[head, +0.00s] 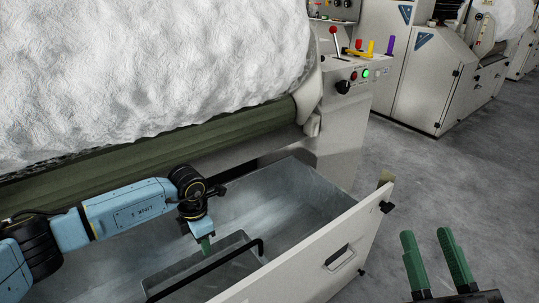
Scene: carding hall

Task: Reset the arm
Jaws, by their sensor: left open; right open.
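My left arm (130,207) is light blue with black joints and reaches in from the left over the open drawer. My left gripper (206,244) points down above the drawer's inside, with a green fingertip showing. It is open, and I see nothing held in it. My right gripper (426,236) is at the lower right, in front of the drawer and over the floor. Its two green fingers stand apart, open and empty. The rest of my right arm is out of view.
A pale drawer (333,254) is pulled out from the carding machine. A grey metal tray or pan with a black bar handle (205,270) lies inside it. A large white fibre roll (150,70) is above. A control panel (352,80) stands behind. The grey floor (440,185) at right is clear.

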